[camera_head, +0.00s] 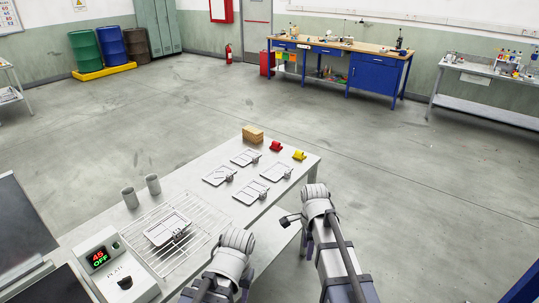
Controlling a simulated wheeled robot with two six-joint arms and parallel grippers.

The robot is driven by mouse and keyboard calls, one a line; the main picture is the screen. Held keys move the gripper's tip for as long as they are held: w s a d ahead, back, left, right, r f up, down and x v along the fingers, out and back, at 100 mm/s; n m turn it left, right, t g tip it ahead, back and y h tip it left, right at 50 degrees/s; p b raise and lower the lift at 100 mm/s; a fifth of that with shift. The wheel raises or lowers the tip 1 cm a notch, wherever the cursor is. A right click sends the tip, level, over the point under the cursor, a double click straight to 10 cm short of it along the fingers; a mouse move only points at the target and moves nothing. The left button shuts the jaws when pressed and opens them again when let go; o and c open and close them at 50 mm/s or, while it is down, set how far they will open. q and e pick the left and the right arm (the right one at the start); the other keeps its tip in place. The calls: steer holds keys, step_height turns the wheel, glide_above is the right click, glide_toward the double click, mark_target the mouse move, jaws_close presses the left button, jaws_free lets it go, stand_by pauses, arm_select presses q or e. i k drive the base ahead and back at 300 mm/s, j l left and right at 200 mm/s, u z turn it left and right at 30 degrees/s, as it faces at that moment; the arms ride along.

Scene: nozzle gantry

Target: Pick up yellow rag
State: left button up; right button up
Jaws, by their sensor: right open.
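The yellow rag (299,155) lies as a small crumpled piece near the far right corner of the grey table (189,182). My right gripper (288,219) shows small beside my right arm, off the table's right edge. It is open, and I see nothing in it. It is well short of the rag and apart from it. My left arm comes in at the bottom, but I cannot make out its gripper.
A red rag (276,146) and a tan block (253,134) sit left of the yellow rag. Several metal trays with clips (250,193) lie nearer. A wire rack (190,243), two grey cups (153,184) and a control box (118,272) stand at the near left.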

mark_target(299, 155)
steer(key=i+l+u, duration=0.2)
steer(key=u, duration=0.3)
steer(key=i+l+u, duration=0.15)
steer(key=l+u, duration=0.3)
steer(key=i+l+u, duration=0.2)
steer(key=l, duration=0.55)
steer(key=i+l+u, duration=0.2)
steer(key=l, duration=0.6)
steer(key=l+u, duration=0.2)
steer(key=l, duration=1.25)
steer(key=i+l, duration=0.1)
steer(key=l, duration=0.6)
